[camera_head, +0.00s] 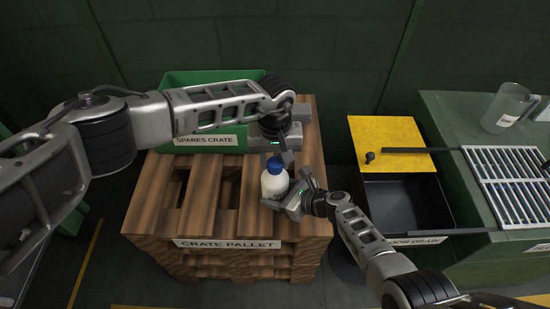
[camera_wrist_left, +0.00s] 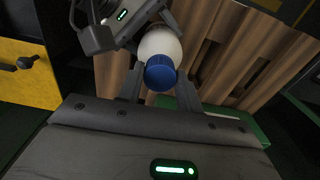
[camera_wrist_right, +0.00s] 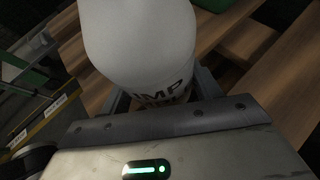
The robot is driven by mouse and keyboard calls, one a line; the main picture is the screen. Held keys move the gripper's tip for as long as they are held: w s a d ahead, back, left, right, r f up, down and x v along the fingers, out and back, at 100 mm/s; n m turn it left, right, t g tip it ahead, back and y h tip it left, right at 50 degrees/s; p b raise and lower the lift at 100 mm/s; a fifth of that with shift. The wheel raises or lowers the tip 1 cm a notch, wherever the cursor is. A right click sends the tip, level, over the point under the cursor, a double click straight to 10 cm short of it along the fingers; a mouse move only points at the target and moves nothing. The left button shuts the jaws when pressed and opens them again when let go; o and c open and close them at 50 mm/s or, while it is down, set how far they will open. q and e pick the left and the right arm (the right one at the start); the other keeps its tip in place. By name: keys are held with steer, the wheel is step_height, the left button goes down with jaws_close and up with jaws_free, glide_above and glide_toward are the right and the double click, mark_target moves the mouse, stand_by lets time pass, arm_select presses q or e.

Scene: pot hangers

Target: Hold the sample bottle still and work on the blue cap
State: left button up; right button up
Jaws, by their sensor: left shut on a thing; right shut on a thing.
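The white sample bottle (camera_head: 273,186) stands upright over the front right of the wooden pallet, with the blue cap (camera_head: 275,164) on its top. My right gripper (camera_head: 286,198) is shut on the bottle's body from the right. In the right wrist view the white bottle (camera_wrist_right: 138,40) fills the space between the fingers, with part of its dark lettering showing. My left gripper (camera_head: 281,156) comes from above and behind and is shut on the blue cap. In the left wrist view the cap (camera_wrist_left: 160,73) sits between the two fingers. Whether the bottle's base touches the pallet is hidden.
The pallet (camera_head: 190,225) is slatted and carries a "CRATE PALLET" label. A green spares crate (camera_head: 215,77) stands behind, partly covered by my left arm. To the right are a yellow panel (camera_head: 392,137), a dark open basin (camera_head: 405,195), a metal grate (camera_head: 500,170) and a clear jug (camera_head: 508,108).

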arm_select(q)
steer(key=m, duration=0.5)
steer(key=shift+m, duration=0.4)
steer(key=m, duration=0.3)
steer(key=o, duration=1.1)
